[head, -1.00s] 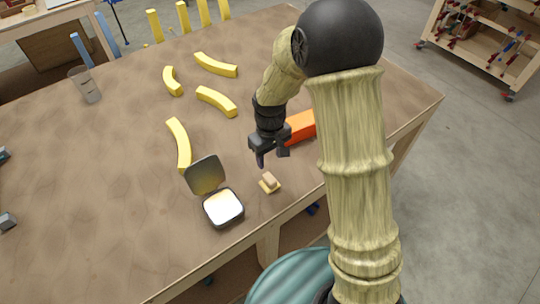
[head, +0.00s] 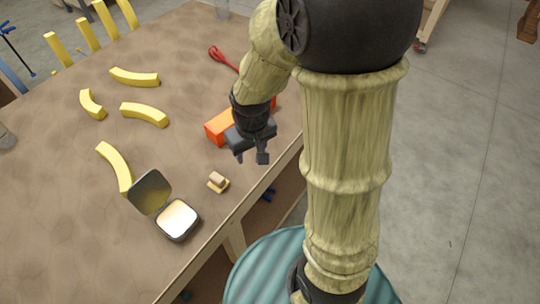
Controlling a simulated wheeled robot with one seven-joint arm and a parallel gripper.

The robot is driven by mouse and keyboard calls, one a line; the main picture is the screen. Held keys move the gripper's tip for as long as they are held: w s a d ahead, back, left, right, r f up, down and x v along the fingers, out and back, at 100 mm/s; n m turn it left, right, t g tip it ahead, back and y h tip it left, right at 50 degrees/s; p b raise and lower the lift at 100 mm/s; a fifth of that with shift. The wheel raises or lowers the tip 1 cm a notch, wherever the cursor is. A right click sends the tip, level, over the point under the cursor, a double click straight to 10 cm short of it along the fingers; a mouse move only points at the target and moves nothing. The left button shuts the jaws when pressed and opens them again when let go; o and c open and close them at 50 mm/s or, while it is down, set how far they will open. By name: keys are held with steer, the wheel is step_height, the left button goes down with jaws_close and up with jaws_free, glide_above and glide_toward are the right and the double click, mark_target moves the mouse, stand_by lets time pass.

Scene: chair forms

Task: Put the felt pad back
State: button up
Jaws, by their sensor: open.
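A small tan block with a yellowish base, which looks like the felt pad (head: 217,182), sits on the brown table near its front edge. An open dark case (head: 176,221) with a pale, bright inside lies just left of and below it; its lid (head: 150,191) stands up. My gripper (head: 251,157) is open and empty, pointing down, above and to the right of the pad near the table's edge. It does not touch the pad. I cannot tell its exact height.
An orange block (head: 217,127) lies close behind my gripper, partly hidden by it. A red tool (head: 222,58) lies farther back. Several curved yellow pieces (head: 144,114) lie to the left. The table's front edge (head: 240,206) runs close by the pad. Left of the case the table is bare.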

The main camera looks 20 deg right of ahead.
steer(key=s+d+r+m, duration=0.1)
steer(key=s+d+m, duration=0.1)
steer(key=s, duration=0.3)
steer(key=shift+d+r+t, duration=0.35)
steer(key=shift+d+t, duration=0.05)
steer(key=shift+d, duration=0.4)
steer(key=shift+c, duration=1.4)
